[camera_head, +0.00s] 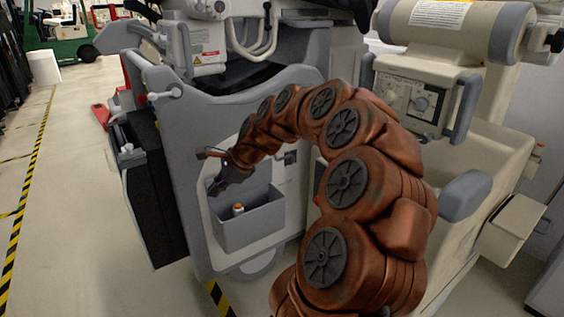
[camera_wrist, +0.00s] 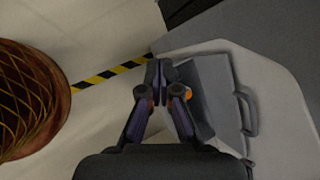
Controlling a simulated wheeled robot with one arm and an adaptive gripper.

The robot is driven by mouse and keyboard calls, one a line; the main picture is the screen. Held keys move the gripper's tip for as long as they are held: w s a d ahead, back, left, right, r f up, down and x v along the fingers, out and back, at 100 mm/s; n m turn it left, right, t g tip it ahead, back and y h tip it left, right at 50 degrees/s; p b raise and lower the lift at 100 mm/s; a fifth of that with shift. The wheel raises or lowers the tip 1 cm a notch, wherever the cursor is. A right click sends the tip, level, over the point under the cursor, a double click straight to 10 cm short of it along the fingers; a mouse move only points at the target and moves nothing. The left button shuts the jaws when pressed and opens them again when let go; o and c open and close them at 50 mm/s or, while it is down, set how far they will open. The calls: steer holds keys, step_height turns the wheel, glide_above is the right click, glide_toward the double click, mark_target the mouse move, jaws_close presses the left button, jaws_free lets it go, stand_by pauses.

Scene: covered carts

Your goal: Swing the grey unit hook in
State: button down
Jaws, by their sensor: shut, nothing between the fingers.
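The grey unit (camera_head: 190,140) is a large cart with a flat side panel. A pale grey peg-like part (camera_head: 166,94) sticks out at its upper left edge; I cannot tell for sure whether this is the hook. A grey open bin (camera_head: 250,222) is on the panel, and it also shows in the wrist view (camera_wrist: 212,75). My gripper (camera_head: 214,190) points down in front of the panel, above the bin's left side. In the wrist view its fingertips (camera_wrist: 159,68) are together, with nothing between them.
A bottle with an orange cap (camera_head: 238,209) stands in the bin. A grey loop handle (camera_wrist: 247,113) shows right of the bin in the wrist view. A beige machine (camera_head: 470,150) stands at the right. Floor is clear at the left, beside yellow-black tape (camera_head: 28,190).

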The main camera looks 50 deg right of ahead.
steer(key=s+d+f+m+t+h, duration=0.1)
steer(key=s+d+m+h, duration=0.45)
steer(key=d, duration=0.95)
steer(key=s+d+f+m+t, duration=0.25)
steer(key=d+m, duration=0.65)
steer(key=d, duration=0.6)
steer(key=b, duration=0.5)
glide_toward(284, 158)
steer(key=shift+g, duration=0.35)
steer(key=shift+w+a+f, duration=0.2)
steer(key=shift+w+f, duration=1.1)
steer(key=shift+w, duration=0.05)
steer(key=shift+w+a+f, duration=0.15)
steer(key=shift+w+f, duration=1.2)
steer(key=shift+r+p, duration=0.2)
steer(key=shift+p, duration=0.3)
